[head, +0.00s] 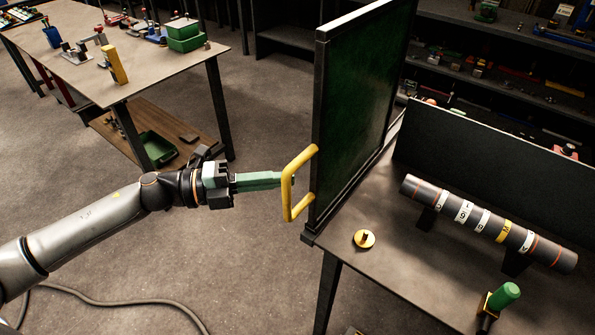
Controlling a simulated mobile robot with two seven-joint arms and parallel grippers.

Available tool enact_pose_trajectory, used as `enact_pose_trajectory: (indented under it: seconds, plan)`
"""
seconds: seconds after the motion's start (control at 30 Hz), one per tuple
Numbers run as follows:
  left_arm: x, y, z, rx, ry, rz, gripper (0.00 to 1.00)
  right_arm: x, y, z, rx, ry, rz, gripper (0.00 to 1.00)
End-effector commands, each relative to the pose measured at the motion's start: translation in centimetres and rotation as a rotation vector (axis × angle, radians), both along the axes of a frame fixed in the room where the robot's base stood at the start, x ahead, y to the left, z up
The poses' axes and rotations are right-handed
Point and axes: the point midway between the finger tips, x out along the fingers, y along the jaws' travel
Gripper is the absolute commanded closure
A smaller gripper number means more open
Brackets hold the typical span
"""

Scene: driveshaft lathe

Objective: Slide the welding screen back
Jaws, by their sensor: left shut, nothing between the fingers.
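The welding screen (358,105) is a dark green panel in a dark frame, standing upright at the left end of the dark bench. A yellow handle (287,188) sticks out from its near left edge. My left gripper (290,180) reaches in from the left, with its green fingers together. The fingertips are at the handle, overlapping its opening in the picture. I cannot tell whether they touch it. The screen's lower edge meets a rail along the bench end. My right gripper does not show.
On the bench (395,275) lie a dark marked shaft (485,222) on supports, a small yellow knob (364,239) and a green-handled tool (502,297). A low dark panel stands behind the shaft. A work table (150,65) stands at the upper left, with clear floor between.

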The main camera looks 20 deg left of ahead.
Motion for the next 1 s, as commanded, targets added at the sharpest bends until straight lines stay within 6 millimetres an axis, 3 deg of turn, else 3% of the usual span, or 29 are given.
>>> enact_pose_trajectory:
  seconds: [0.3,0.77,1.0]
  plan:
    - [1.4,-2.9,0.1,-0.001,0.0,0.0,1.0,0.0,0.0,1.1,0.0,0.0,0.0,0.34]
    - [1.5,-3.2,0.0,0.0,0.0,0.0,1.0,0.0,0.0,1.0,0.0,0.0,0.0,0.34]
    - [3.5,-3.3,0.1,-0.001,-0.004,0.003,1.0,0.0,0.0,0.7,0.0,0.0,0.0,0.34]
